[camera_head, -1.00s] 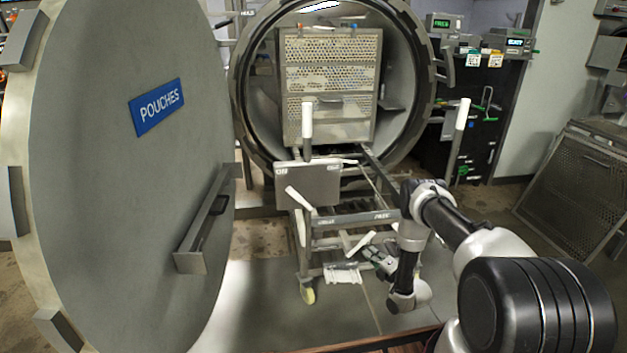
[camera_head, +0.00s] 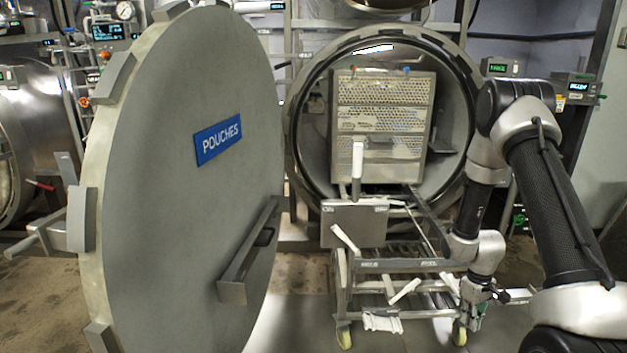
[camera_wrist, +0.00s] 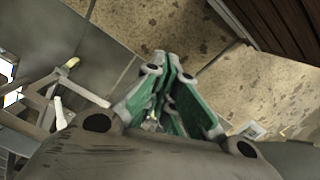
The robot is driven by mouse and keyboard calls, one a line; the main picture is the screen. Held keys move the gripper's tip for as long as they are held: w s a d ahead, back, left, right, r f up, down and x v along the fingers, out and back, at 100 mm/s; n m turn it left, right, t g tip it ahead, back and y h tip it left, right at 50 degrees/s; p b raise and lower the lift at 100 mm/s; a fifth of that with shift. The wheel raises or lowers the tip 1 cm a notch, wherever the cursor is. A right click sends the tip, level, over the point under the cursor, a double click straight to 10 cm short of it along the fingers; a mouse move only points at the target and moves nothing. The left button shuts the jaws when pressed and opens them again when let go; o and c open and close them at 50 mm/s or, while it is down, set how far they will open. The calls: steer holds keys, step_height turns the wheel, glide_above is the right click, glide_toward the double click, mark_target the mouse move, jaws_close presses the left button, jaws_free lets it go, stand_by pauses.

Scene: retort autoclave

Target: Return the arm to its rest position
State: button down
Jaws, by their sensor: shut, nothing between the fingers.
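My gripper (camera_head: 472,312) hangs low at the end of my folded arm, at the lower right of the head view, beside the right side of the trolley. In the wrist view its green-padded fingers (camera_wrist: 172,88) are together with nothing between them. They point down toward the floor. My arm's upper links are raised at the right of the head view and cover part of the background there.
The wheeled trolley (camera_head: 400,264) stands before the open retort (camera_head: 300,130), which holds a perforated basket stack (camera_head: 384,120). The open round door marked POUCHES (camera_head: 180,210) fills the left. Wet, stained floor (camera_wrist: 215,45) shows in the wrist view.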

steer(key=s+a+r+m+t, duration=0.1)
steer(key=s+r, duration=0.6)
steer(key=r, duration=0.7)
steer(key=s+a+r+m+t, duration=0.1)
steer(key=s+a+r, duration=0.4)
steer(key=r, duration=1)
steer(key=s+a+r+m+t, duration=0.2)
steer(key=s+r, duration=0.8)
steer(key=r, duration=0.5)
steer(key=shift+a+t, duration=0.45)
steer(key=shift+t, duration=0.35)
steer(key=shift+s+r, duration=0.1)
